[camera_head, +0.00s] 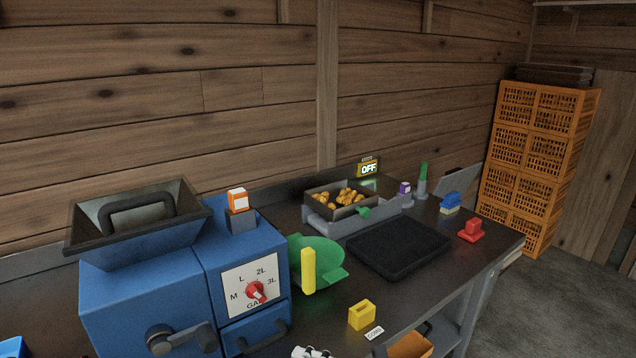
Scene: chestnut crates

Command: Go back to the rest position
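Neither of my grippers shows in the head view, and no arm of mine can be made out. The dark workbench (395,290) runs along the plank wall. On its left stands a blue machine (140,300) with a grey hopper (140,218), a red dial (257,292) and a crank handle (175,337). A crate (322,202) of chestnuts (345,196) sits on a grey scale-like base (350,227) at the back. A green pan (325,255) lies beside the machine, with a yellow upright piece (308,270) at it.
A black mat (400,248) lies mid-bench. A yellow block (362,315), red piece (472,231), blue block (450,203) and "OFF" display (368,169) stand around it. Orange crates (535,150) are stacked at the right. Floor (565,310) is open there. A white object (310,352) is cut off below.

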